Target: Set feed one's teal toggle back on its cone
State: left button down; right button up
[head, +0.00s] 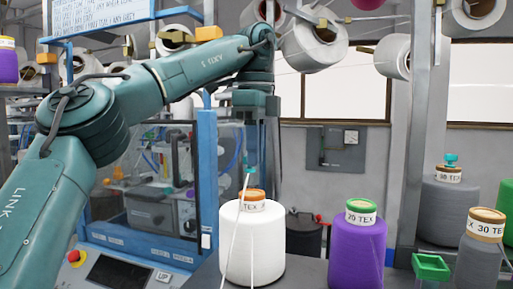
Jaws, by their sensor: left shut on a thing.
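My left gripper (251,160) points straight down above a white yarn cone (252,245) with an orange top labelled "TEX". It is shut on a small teal toggle (250,170), which is partly hidden between the fingers. A white strand runs from the toggle down the front of the cone. Another teal toggle (451,160) sits on top of a grey cone (444,205) at the right. My right gripper is not in view.
A purple cone (357,248) with a green top stands right of the white cone. Further right are a green open box (431,267) and a second grey cone (481,250). A blue-framed machine (206,190) stands behind my left arm. Reels hang overhead.

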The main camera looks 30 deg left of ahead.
aim_at(256, 195)
pick_arm(q)
jog(key=shift+f, duration=1.75)
jog(key=shift+f+b, duration=0.3)
jog(key=shift+b, duration=0.2)
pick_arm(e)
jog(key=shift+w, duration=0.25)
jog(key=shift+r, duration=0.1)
pick_arm(q)
jog(key=shift+f, duration=0.1)
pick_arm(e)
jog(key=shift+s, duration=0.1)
pick_arm(q)
jog(key=c, duration=2.2)
grip_release()
jog(key=shift+f, duration=0.35)
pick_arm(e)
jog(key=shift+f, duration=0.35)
pick_arm(q)
jog(key=c, duration=1.4)
grip_release()
jog(key=shift+c, duration=0.2)
jog(key=shift+o, duration=0.5)
jog(key=shift+r, duration=0.1)
jog(key=shift+r, duration=0.1)
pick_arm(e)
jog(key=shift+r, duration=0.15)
